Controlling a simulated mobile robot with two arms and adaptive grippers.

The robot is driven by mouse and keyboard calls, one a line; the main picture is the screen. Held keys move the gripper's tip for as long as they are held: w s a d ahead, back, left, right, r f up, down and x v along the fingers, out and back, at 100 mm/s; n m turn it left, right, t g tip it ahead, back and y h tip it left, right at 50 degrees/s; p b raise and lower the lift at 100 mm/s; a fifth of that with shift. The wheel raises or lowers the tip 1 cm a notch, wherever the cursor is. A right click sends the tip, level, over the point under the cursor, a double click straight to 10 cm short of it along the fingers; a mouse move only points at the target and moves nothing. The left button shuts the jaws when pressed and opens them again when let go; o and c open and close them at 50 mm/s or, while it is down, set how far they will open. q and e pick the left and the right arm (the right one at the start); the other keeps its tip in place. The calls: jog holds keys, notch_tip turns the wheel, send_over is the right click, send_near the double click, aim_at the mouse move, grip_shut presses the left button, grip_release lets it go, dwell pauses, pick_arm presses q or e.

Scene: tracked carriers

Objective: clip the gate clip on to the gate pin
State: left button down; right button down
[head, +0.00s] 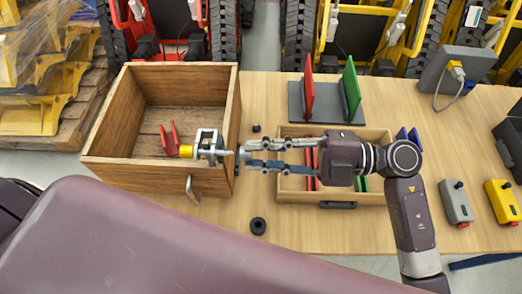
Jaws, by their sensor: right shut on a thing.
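My right gripper (245,158) reaches left over the wooden box's right wall, its fingers shut on the stem of a silver forked metal piece (209,145). A yellow collar (186,151) and a red V-shaped piece (169,139) line up just left of it, over the box. I cannot tell whether these parts are joined, or which are the gate clip and the gate pin. My left gripper is out of view.
The open wooden box (150,178) has a metal handle (192,190) in front. A shallow wooden tray (291,198) lies under my right arm. Red (309,89) and green (352,92) plates stand behind it. A black ring (258,226) lies on the table (225,215).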

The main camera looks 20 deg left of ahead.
aim_at(231, 154)
jog(key=shift+p, duration=0.55)
dwell(0.9)
jog(key=shift+p+x, duration=0.3)
jog(key=shift+x, duration=0.9)
jog(key=shift+p, duration=0.45)
dwell(0.8)
jog(key=shift+s+a, duration=0.1)
jog(key=shift+a, duration=0.15)
dwell(0.4)
jog(key=c, duration=1.7)
grip_release()
jog(key=shift+a, duration=0.1)
jog(key=shift+o, duration=0.2)
